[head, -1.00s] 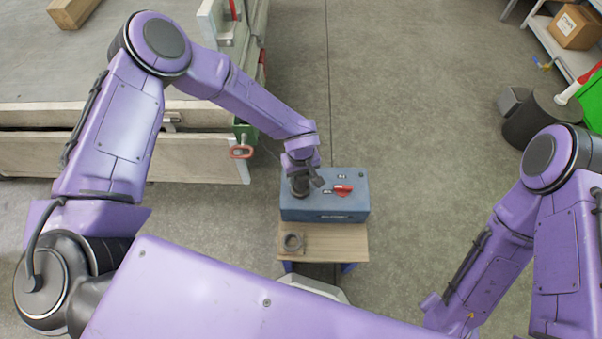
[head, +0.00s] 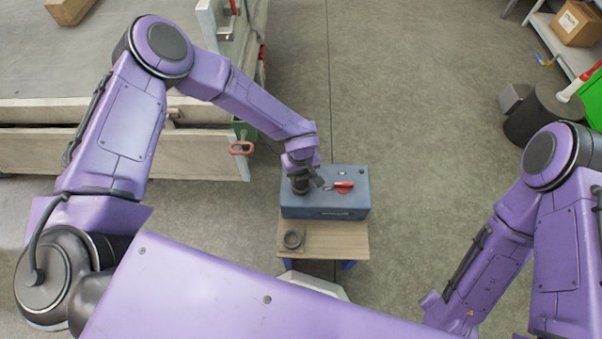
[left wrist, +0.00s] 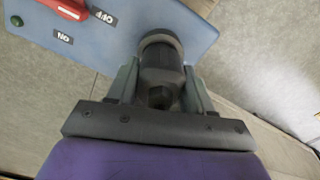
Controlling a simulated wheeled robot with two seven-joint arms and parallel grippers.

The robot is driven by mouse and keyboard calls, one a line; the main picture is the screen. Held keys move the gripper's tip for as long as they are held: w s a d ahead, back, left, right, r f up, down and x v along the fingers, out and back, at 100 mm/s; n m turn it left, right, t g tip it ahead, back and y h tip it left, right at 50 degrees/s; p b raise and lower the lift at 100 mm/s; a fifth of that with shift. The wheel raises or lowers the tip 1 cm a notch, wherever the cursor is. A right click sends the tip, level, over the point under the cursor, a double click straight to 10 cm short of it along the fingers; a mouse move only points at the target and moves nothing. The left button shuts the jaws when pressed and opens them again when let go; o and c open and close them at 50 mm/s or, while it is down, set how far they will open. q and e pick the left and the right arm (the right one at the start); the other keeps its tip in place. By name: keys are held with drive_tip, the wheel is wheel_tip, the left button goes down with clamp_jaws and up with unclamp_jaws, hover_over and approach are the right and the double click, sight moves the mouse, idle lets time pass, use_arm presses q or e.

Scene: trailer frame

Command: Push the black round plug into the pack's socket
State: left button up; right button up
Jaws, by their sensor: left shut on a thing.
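The blue-grey pack (head: 325,205) stands on a small wooden-topped stand, with a red switch handle (head: 343,185) on its top. My left gripper (head: 302,187) is over the left end of the pack. In the left wrist view my left gripper (left wrist: 160,90) is shut on the black round plug (left wrist: 160,55), whose front end lies against or just over the pack's top (left wrist: 120,25). The socket is hidden under the plug, so I cannot tell how deep it sits. My right arm shows at the right, but its gripper is out of view.
The stand (head: 340,240) has bare wood at its front, with a dark ring-shaped part (head: 292,240) at its left. A dark bin (head: 540,118) and shelves are at the right. The middle floor is clear.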

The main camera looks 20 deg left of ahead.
use_arm(q)
drive_tip(key=shift+f+b, duration=0.4)
drive_tip(key=shift+f, duration=0.25)
idle(0.3)
drive_tip(key=o, duration=1.1)
drive_tip(key=shift+o, duration=0.2)
drive_tip(key=shift+r, duration=0.1)
wheel_tip(320, 180, up, 7)
drive_tip(key=p, duration=0.7)
drive_tip(key=shift+s+d, duration=0.1)
